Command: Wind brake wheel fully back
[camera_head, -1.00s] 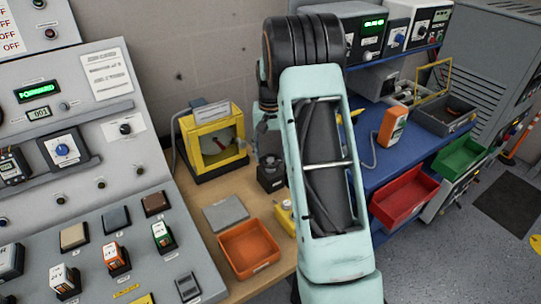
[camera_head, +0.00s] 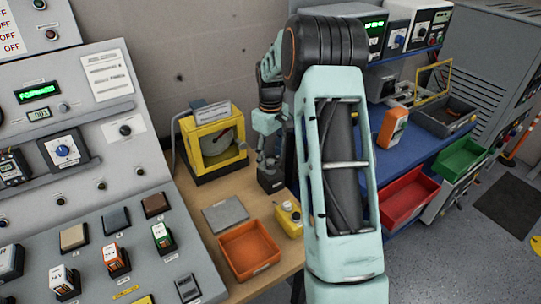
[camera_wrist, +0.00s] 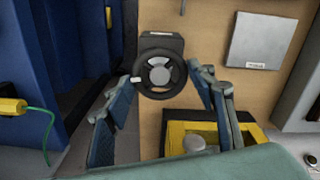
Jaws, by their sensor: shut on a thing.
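The brake wheel (camera_wrist: 148,66) is a black spoked wheel with a grey hub and a pale mark on its left rim, on a dark block. In the head view the block (camera_head: 271,180) stands on the wooden bench. My gripper (camera_wrist: 166,78) has its teal fingers on either side of the wheel, shut on it; the exact contact is hard to see. In the head view my gripper (camera_head: 266,152) reaches down over the block and hides most of the wheel. A yellow-framed box (camera_head: 242,130) with a pointer inside stands just left of it.
A grey plate (camera_head: 226,214), an orange tray (camera_head: 250,252) and a small yellow box (camera_head: 288,222) lie in front of the block. The sloped control panel (camera_head: 85,200) is to the left. A blue bench (camera_head: 377,170) with red and green bins is to the right.

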